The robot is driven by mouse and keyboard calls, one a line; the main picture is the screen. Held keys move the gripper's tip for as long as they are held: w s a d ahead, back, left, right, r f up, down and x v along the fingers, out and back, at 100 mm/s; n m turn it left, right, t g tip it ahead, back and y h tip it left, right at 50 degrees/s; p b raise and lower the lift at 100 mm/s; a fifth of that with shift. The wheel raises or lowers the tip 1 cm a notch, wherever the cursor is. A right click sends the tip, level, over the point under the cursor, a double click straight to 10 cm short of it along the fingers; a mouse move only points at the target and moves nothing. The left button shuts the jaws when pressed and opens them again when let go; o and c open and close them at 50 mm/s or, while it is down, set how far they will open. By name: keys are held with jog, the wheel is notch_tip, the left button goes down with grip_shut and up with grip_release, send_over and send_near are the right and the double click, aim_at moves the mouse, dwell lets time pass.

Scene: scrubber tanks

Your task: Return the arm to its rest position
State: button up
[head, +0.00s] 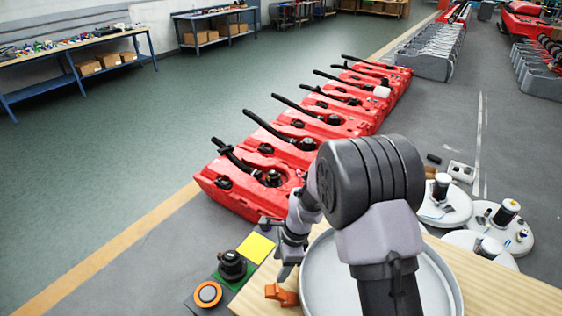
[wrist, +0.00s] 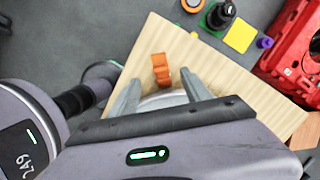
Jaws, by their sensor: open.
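My gripper (head: 284,272) hangs at the left edge of the wooden table, above and beside an orange part (head: 282,294). In the wrist view my gripper (wrist: 160,78) has its two grey fingers spread apart, with nothing held between them. The orange part (wrist: 161,69) lies on the wood just beyond the fingertips, apparently not gripped. My arm's large dark joint and grey link fill the lower middle of the head view and hide part of the round grey tray (head: 440,277).
Red tanks (head: 300,150) with black hoses stand in a row beyond the table (head: 500,284). Left of it are a yellow square (head: 256,247), a black knob on green (head: 232,265) and an orange ring (head: 208,294). White discs (head: 486,246) with parts lie right.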

jog(key=s+d+r+n+t+b, duration=0.1)
jog(key=s+d+r+n+b, duration=0.25)
jog(key=r, duration=0.35)
jog(key=s+d+r+n+t+b, duration=0.2)
jog(key=s+r+b, duration=0.15)
jog(key=r, duration=0.25)
jog(key=s+d+r+n+t+b, duration=0.1)
jog(key=s+d+n+b, duration=0.1)
jog(key=s, duration=0.6)
jog(key=s+d+r+n+t+b, duration=0.1)
jog(key=s+d+n+t+b, duration=0.1)
jog(key=s, duration=0.5)
jog(key=shift+s+d+r+n+h+b, duration=0.15)
jog(key=shift+s+d+n+h+b, duration=0.35)
jog(key=shift+n+b, duration=0.7)
